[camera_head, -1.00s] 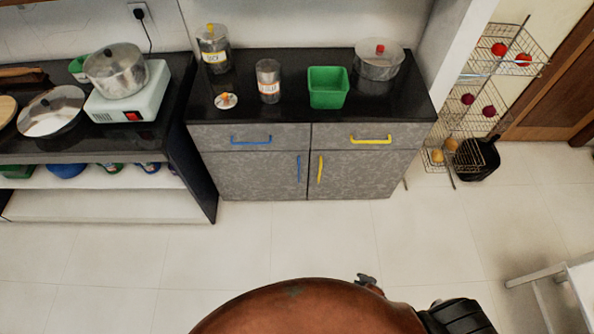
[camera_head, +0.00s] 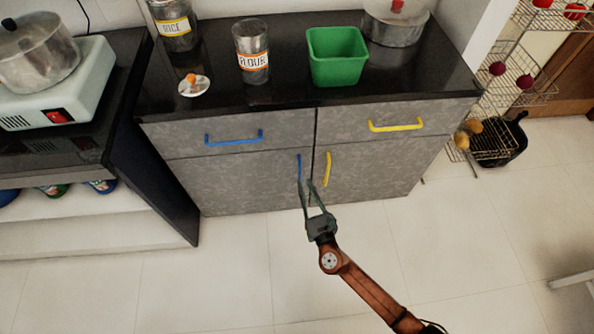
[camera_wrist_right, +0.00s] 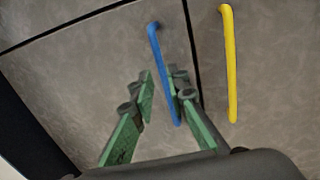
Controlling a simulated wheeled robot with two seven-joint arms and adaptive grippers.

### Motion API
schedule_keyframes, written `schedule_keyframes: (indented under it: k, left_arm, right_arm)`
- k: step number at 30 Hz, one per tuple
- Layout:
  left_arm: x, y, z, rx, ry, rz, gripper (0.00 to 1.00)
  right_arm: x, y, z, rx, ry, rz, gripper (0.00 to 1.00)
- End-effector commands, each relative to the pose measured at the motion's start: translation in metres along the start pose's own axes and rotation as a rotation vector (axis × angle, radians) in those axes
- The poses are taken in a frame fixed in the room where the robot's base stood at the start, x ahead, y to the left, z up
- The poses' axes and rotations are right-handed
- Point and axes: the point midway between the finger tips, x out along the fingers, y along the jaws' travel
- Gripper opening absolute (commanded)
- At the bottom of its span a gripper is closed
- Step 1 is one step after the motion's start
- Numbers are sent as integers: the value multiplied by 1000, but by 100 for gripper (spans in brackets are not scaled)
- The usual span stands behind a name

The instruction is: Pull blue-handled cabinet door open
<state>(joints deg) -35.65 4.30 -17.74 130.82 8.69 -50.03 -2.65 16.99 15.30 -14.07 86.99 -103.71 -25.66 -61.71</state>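The left lower cabinet door (camera_head: 230,187) has a vertical blue handle (camera_head: 299,167) near its right edge, and it sits flush and closed. My right gripper (camera_head: 310,186) reaches up from below at the handle's lower end. In the right wrist view the gripper (camera_wrist_right: 161,78) has its two green fingers apart. The blue handle (camera_wrist_right: 159,55) runs between the fingertips there, with its lower end close to the right finger. Whether a finger touches it I cannot tell. My left gripper is in neither current view.
A vertical yellow handle (camera_head: 327,169) on the neighbouring door is just right of the blue one. Drawers above carry a horizontal blue handle (camera_head: 234,138) and a yellow one (camera_head: 395,125). A black counter (camera_head: 115,135) stands at left. The tiled floor (camera_head: 230,280) in front is clear.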

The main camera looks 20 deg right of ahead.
Motion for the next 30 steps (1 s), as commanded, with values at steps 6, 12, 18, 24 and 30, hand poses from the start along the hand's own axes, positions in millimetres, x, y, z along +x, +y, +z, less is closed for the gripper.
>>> schedule_keyframes:
  k: [6, 12, 18, 24, 30]
  left_arm:
    - [20, 1, 0, -5, 63, 11, 40]
    - [33, -5, 2, 5, 110, 3, 40]
    - [36, -7, 1, 10, 133, -1, 40]
    - [36, -7, 1, 10, 134, -1, 40]
    - [36, -7, 1, 10, 134, -1, 40]
  right_arm:
    - [34, 0, -4, 3, 3, -1, 15]
    - [60, 0, -4, 5, 5, -1, 15]
    - [70, 0, -2, 5, 4, -1, 15]
    - [70, 0, -1, 5, 4, -1, 15]
    - [70, 0, -1, 6, 4, -1, 2]
